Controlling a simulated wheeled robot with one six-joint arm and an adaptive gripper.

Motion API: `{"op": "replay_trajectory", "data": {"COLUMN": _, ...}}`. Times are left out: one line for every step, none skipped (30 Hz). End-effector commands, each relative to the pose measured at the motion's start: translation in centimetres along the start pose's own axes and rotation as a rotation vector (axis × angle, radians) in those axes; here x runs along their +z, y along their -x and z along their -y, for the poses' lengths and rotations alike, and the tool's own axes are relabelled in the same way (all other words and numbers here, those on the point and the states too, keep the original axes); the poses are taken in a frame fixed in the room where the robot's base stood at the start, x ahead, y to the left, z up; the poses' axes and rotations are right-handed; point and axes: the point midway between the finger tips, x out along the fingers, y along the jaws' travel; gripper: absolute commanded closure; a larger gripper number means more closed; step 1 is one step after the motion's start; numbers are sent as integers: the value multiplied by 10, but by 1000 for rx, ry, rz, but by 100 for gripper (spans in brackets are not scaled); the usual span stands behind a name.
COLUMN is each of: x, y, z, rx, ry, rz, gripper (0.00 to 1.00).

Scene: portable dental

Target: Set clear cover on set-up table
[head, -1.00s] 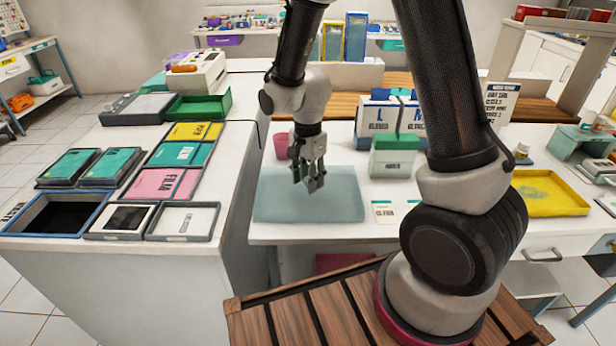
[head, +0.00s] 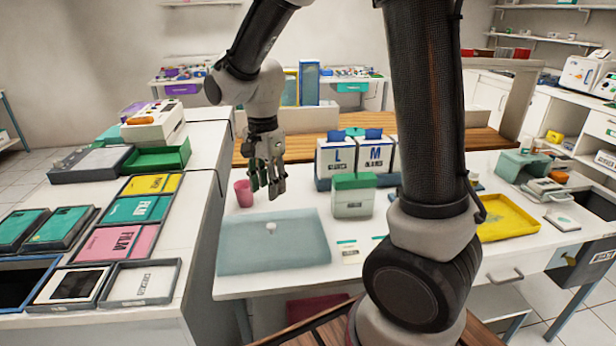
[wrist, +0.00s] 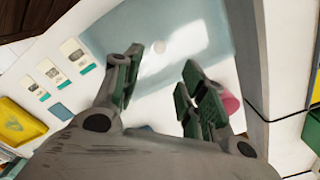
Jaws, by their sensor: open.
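The clear cover, a flat pale-blue see-through panel (head: 285,255), lies on the white set-up table (head: 350,272). A small white knob (head: 271,228) shows near its middle. In the wrist view the cover (wrist: 195,25) lies beyond the fingertips, with the knob (wrist: 160,47) between the finger lines. My gripper (head: 267,190) is open and empty, above the back edge of the cover and apart from the knob. In the wrist view its green-padded fingers (wrist: 163,82) are spread. Whether anything lies under the cover I cannot tell.
A pink cup (head: 243,194) stands close to my gripper, behind the cover. A green-lidded box (head: 353,203) and white L and M packs (head: 375,158) stand to the right. A yellow tray (head: 505,218) is farther right. Film trays (head: 130,240) fill the left counter.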

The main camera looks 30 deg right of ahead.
Motion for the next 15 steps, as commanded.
{"op": "replay_trajectory", "data": {"x": -1, "y": 2, "z": -2, "rx": -4, "ry": 7, "rz": 0, "gripper": 59}}
{"op": "replay_trajectory", "data": {"x": -3, "y": 5, "z": -4, "rx": -8, "ry": 17, "rz": -1, "gripper": 59}}
{"op": "replay_trajectory", "data": {"x": -6, "y": 12, "z": -8, "rx": -19, "ry": 41, "rz": -3, "gripper": 59}}
{"op": "replay_trajectory", "data": {"x": -9, "y": 18, "z": -13, "rx": -29, "ry": 67, "rz": -5, "gripper": 59}}
{"op": "replay_trajectory", "data": {"x": -13, "y": 26, "z": -20, "rx": -43, "ry": 98, "rz": -8, "gripper": 59}}
{"op": "replay_trajectory", "data": {"x": -19, "y": 39, "z": -32, "rx": -64, "ry": 153, "rz": -15, "gripper": 59}}
{"op": "replay_trajectory", "data": {"x": -24, "y": 49, "z": -42, "rx": -82, "ry": 202, "rz": -23, "gripper": 59}}
{"op": "replay_trajectory", "data": {"x": -29, "y": 59, "z": -54, "rx": -99, "ry": 257, "rz": -33, "gripper": 59}}
{"op": "replay_trajectory", "data": {"x": -35, "y": 73, "z": -72, "rx": -123, "ry": 335, "rz": -51, "gripper": 59}}
{"op": "replay_trajectory", "data": {"x": -39, "y": 82, "z": -86, "rx": -141, "ry": 395, "rz": -67, "gripper": 59}}
{"op": "replay_trajectory", "data": {"x": -42, "y": 91, "z": -101, "rx": -155, "ry": 457, "rz": -84, "gripper": 59}}
{"op": "replay_trajectory", "data": {"x": -46, "y": 101, "z": -120, "rx": -174, "ry": 540, "rz": -111, "gripper": 59}}
{"op": "replay_trajectory", "data": {"x": -48, "y": 107, "z": -134, "rx": -185, "ry": 600, "rz": -131, "gripper": 59}}
{"op": "replay_trajectory", "data": {"x": -49, "y": 112, "z": -148, "rx": -195, "ry": 658, "rz": -153, "gripper": 59}}
{"op": "replay_trajectory", "data": {"x": -50, "y": 118, "z": -165, "rx": -205, "ry": 731, "rz": -182, "gripper": 59}}
